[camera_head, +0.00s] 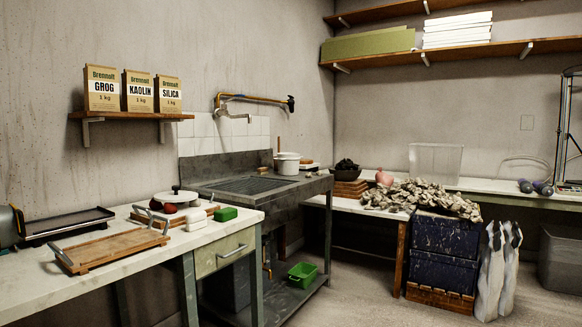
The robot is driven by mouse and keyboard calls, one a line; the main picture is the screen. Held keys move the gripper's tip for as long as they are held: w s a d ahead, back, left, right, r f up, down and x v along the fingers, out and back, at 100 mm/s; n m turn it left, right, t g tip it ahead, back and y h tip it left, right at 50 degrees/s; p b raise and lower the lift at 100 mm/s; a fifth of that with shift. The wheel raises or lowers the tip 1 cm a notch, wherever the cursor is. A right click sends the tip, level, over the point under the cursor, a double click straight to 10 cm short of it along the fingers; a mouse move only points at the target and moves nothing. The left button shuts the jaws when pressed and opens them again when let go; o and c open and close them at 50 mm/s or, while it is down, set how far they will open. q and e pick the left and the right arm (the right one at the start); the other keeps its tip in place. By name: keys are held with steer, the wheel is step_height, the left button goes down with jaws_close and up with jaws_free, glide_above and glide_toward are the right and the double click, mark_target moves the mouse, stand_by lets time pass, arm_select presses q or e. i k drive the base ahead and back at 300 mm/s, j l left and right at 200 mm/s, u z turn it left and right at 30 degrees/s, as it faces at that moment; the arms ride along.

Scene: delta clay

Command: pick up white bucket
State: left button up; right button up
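A white bucket (287,167) stands upright at the back right of the dark sink unit, beside the basin. It looks small from here. A thin brown stick shows just behind it, and I cannot tell whether it stands inside. Neither of my grippers is in view.
The grey sink unit (235,187) stands against the left wall, with a brass tap (250,99) above. A counter (100,270) with trays is at the near left. Dark blue crates (445,250) and grey-white bags (497,270) stand at right. Floor in front is clear.

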mark_target(289, 162)
steer(key=i+l+z, duration=0.2)
steer(key=i, duration=0.3)
steer(key=i+z, duration=0.2)
steer(key=i, duration=0.25)
steer(key=i+l+z, duration=0.1)
steer(key=i, duration=1.7)
steer(key=i+u, duration=0.4)
steer(key=i+l+u, duration=0.2)
steer(key=u, duration=0.15)
steer(key=i+l+u, duration=0.4)
steer(key=i+j, duration=0.05)
steer(key=j, duration=0.05)
